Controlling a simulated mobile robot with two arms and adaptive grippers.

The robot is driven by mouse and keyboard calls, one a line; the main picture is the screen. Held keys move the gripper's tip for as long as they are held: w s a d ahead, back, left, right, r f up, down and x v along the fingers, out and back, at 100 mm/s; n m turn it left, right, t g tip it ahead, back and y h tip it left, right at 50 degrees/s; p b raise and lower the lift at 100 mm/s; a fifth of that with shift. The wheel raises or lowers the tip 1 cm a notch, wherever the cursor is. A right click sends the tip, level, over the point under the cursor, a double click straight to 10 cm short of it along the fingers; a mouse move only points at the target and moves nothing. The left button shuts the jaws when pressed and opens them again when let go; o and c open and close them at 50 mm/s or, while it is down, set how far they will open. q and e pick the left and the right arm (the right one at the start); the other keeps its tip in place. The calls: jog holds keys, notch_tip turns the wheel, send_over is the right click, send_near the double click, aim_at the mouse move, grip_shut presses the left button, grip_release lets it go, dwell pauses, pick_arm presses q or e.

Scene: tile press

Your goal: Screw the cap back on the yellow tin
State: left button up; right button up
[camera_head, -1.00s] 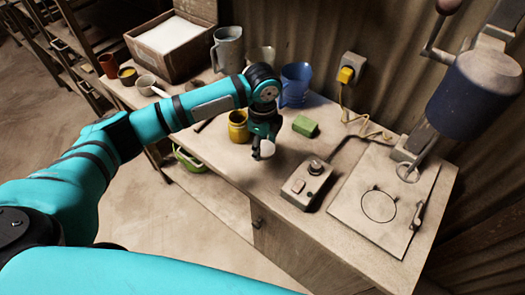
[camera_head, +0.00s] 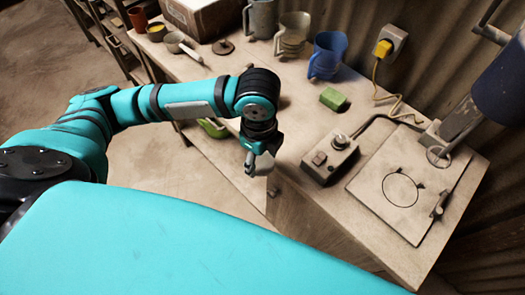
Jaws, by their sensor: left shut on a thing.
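My left gripper (camera_head: 252,162) points down in front of the table's front edge, with the cabinet front and floor behind it. It is shut on a small pale thing at its fingertips, mostly hidden by the fingers; I take it to be the cap but its shape is not clear. The yellow tin does not show now. The spot where it stood on the table falls behind my left wrist. My right gripper is not in view.
On the wooden table (camera_head: 290,126) are a green block (camera_head: 334,99), a control box (camera_head: 330,158) with a cable, and a press plate (camera_head: 370,185). A blue jug (camera_head: 328,55) and other mugs stand behind. A dark round lid (camera_head: 223,46) lies near the cardboard box (camera_head: 200,18).

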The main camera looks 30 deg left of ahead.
pick_arm(q)
jog(key=shift+a+f+n, duration=0.1)
jog(key=shift+f+n, duration=0.35)
jog(key=shift+n, duration=0.55)
jog(key=s+a+f+n, duration=0.2)
jog(key=f+n, duration=0.4)
jog(key=n, duration=1.1)
jog(key=shift+a+f, duration=0.3)
jog(key=shift+a, duration=0.25)
